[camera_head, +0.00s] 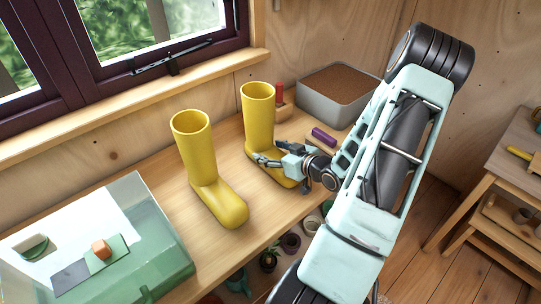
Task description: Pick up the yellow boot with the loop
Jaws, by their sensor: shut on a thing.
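Two yellow boots stand upright on the wooden bench. The left yellow boot (205,165) is nearer and its toe points toward the lower right. The right yellow boot (259,118) stands close to the tray and the window wall. My gripper (279,168) reaches in from the right and is shut on the right boot low down, around the foot. The gripper covers part of that foot, and the far finger's contact is hard to see. I cannot make out a loop on either boot.
A grey tray of brown soil (340,88) stands behind my gripper, with a purple item (324,136) and a red item (280,93) nearby. A clear green-tinted box (160,238) fills the bench's left end. Pots (290,243) sit below the bench edge. A wooden table (515,150) stands at right.

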